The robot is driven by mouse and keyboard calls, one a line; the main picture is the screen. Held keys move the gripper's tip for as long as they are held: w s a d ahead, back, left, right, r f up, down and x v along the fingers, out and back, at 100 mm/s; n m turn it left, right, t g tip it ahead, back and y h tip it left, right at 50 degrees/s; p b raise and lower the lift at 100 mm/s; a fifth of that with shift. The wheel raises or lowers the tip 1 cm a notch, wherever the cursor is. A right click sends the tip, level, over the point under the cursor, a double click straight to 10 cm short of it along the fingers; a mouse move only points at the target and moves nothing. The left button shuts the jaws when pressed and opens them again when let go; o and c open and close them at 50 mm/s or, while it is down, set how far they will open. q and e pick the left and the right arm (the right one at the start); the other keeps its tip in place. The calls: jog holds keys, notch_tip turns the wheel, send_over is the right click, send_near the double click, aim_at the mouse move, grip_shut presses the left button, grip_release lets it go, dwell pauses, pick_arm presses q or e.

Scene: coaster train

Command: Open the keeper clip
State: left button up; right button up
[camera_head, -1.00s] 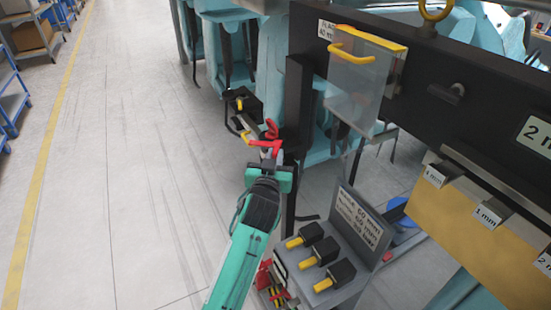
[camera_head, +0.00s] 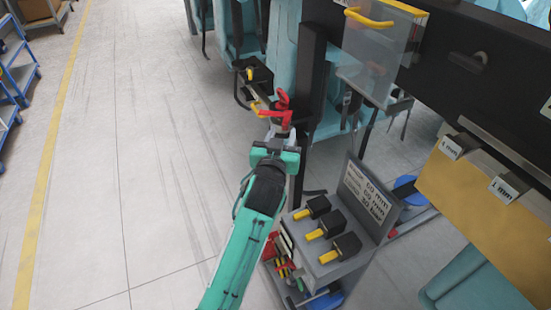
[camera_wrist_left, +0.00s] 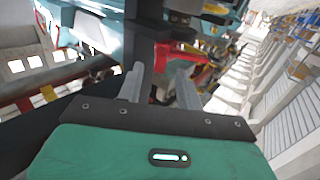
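A red clip-like piece (camera_head: 279,109), which I take to be the keeper clip, sits beside a dark upright post (camera_head: 309,80) in the head view. A yellow part and a metal bar lie just behind it. My left gripper (camera_head: 280,136) is just below the red piece, pointing up at it. In the left wrist view the two grey fingers (camera_wrist_left: 159,88) stand apart, with red (camera_wrist_left: 162,54) showing beyond them. They look open; I cannot tell whether they touch the red piece. Whether the clip is open or shut is too small to tell. My right gripper is out of view.
A grey rack (camera_head: 350,262) with black, yellow-ended blocks (camera_head: 346,246) and a sign stands close right of my left arm. A clear box (camera_head: 375,50) with a yellow handle hangs above right. A yellow panel (camera_head: 480,195) is at right. Floor at left is clear.

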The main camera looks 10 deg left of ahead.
pick_arm(q)
jog(key=s+b, duration=0.2)
jog(key=s, duration=0.8)
jog(key=shift+a, duration=0.45)
